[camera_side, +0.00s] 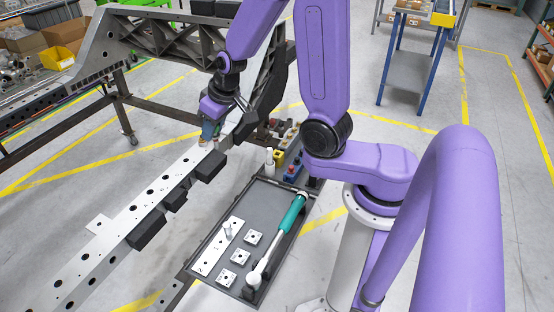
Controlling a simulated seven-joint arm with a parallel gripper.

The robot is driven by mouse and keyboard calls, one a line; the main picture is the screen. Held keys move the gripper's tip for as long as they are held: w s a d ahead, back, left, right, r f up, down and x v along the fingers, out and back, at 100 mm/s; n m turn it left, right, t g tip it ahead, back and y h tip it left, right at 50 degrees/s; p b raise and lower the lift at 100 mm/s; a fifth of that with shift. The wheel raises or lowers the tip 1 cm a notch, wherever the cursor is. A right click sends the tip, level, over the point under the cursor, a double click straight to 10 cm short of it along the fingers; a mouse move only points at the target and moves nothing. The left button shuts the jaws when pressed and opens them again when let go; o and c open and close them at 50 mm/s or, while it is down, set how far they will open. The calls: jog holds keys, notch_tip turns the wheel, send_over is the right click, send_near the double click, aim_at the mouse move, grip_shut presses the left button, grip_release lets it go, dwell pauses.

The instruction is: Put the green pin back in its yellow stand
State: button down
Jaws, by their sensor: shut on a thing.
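My gripper (209,133) is at the far part of the long white rail, at its upper face. It is shut on a small blue-green piece, which I take to be the green pin; the fingers hide most of it, and I cannot tell whether it sits in a hole or is clear of the rail. A small yellow block (279,156), which looks like the yellow stand, is at the far end of the dark tray, right of and below my gripper. Its top is too small to read.
The white rail (150,215) with holes and black blocks runs diagonally. The dark tray (262,200) holds white plates (219,247) and a teal-handled tool (291,213). A white cylinder (269,160) and blue and red pieces (292,171) stand near the yellow block. A dark frame stands behind.

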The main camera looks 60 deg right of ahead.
jog(key=shift+d, duration=0.1)
dwell(0.4)
jog(key=w+d+f+m+h, duration=0.15)
jog(key=w+d+f, duration=0.3)
jog(key=d, duration=0.45)
jog(key=m+g+h, duration=0.1)
jog(key=m+h, duration=0.1)
jog(key=m, duration=0.6)
send_over(276, 151)
jog(key=s+a, duration=0.1)
notch_tip(276, 151, down, 22)
jog(key=shift+n, duration=0.25)
jog(key=shift+f, duration=2.8)
jog(key=shift+f, duration=0.75)
jog(key=shift+f, duration=0.3)
jog(key=shift+f, duration=1.1)
